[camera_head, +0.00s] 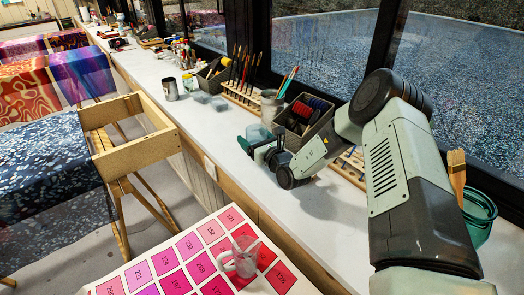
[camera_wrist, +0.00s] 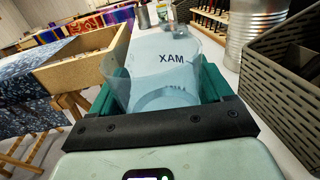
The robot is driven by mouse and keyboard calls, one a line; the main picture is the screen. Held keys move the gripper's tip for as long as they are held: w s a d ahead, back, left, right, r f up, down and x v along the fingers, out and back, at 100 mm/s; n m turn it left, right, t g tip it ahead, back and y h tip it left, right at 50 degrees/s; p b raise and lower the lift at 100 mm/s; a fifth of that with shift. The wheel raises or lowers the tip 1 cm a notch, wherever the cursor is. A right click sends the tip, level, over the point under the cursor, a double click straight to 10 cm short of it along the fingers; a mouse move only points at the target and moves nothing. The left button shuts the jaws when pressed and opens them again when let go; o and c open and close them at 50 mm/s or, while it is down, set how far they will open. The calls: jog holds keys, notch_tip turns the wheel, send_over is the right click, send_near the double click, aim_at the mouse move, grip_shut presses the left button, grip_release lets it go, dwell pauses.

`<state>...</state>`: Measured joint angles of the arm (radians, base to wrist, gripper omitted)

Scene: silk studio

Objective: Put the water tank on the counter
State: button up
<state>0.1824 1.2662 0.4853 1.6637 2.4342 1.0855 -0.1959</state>
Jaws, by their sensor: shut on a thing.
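The water tank (camera_wrist: 165,65) is a clear, pale-blue tub with dark "MAX" lettering, mirrored in the wrist view. My gripper (camera_wrist: 160,92) is shut on it, with a green finger on each side. In the head view the tank (camera_head: 257,133) shows small and partly hidden behind my gripper (camera_head: 256,146). They are over the white counter (camera_head: 215,135), towards its front edge. I cannot tell whether the tank's base touches the counter.
A dark basket of coloured spools (camera_head: 304,118) and a metal can (camera_head: 271,107) stand close right of the tank. A wooden frame (camera_head: 135,140) is left of the counter. A glass mug (camera_head: 240,258) sits on a colour chart.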

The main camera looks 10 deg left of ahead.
jog(key=shift+f, duration=2.2)
jog(key=shift+f, duration=0.1)
jog(key=o, duration=1.1)
jog(key=shift+s, duration=0.15)
jog(key=v, duration=1.1)
jog(key=shift+s+d, duration=0.25)
jog(key=shift+s, duration=0.1)
